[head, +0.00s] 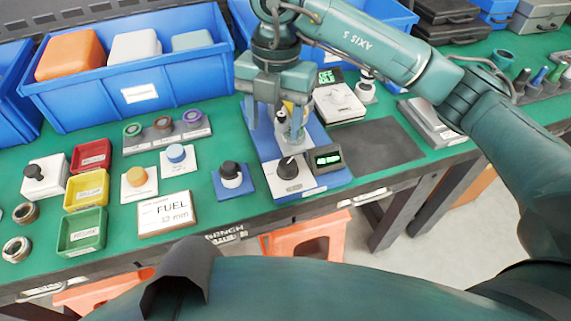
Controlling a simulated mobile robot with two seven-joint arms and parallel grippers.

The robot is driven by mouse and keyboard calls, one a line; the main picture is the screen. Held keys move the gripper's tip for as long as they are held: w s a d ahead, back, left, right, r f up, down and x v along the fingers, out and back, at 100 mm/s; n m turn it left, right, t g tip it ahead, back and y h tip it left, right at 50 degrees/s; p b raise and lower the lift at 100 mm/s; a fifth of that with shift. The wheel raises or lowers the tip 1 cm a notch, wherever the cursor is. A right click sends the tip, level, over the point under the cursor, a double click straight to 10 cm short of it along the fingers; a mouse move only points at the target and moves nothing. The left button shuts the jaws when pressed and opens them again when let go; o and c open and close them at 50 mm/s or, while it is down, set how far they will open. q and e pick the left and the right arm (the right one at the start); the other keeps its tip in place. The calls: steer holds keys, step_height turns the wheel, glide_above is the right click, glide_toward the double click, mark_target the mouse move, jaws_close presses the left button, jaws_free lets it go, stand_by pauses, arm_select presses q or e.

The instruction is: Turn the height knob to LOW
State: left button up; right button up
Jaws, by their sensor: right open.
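A black knob (288,167) with a pale pointer mark sits on the white front panel of a blue-based test device (310,183). A small dark box with a lit green display (328,158) stands just right of the knob. The knob's label is too small to read, so I cannot tell its setting. My right gripper (282,128) points down over the device, behind and above the knob. Its jaws are open, around or in front of an upright metal and yellow part of the device; I cannot tell whether they touch it. My left gripper is not in view.
Left of the device stand a black-knobbed blue block (231,178), a FUEL sign (166,213) and red, yellow and green trays (82,232). A white instrument (340,103) stands behind. A dark mat (375,145) lies bare at right. Blue bins (130,98) line the back.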

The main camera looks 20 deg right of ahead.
mark_target(287, 164)
steer(key=shift+m+t+h, duration=0.3)
steer(key=shift+m+h, duration=0.1)
steer(key=shift+h, duration=0.2)
steer(key=f, duration=0.4)
steer(key=d+f, duration=0.1)
steer(key=f, duration=0.3)
steer(key=d+f, duration=0.1)
steer(key=f, duration=0.3)
steer(key=shift+w+d+f, duration=0.15)
steer(key=shift+w+d, duration=0.1)
steer(key=shift+w, duration=0.15)
steer(key=c, duration=1)
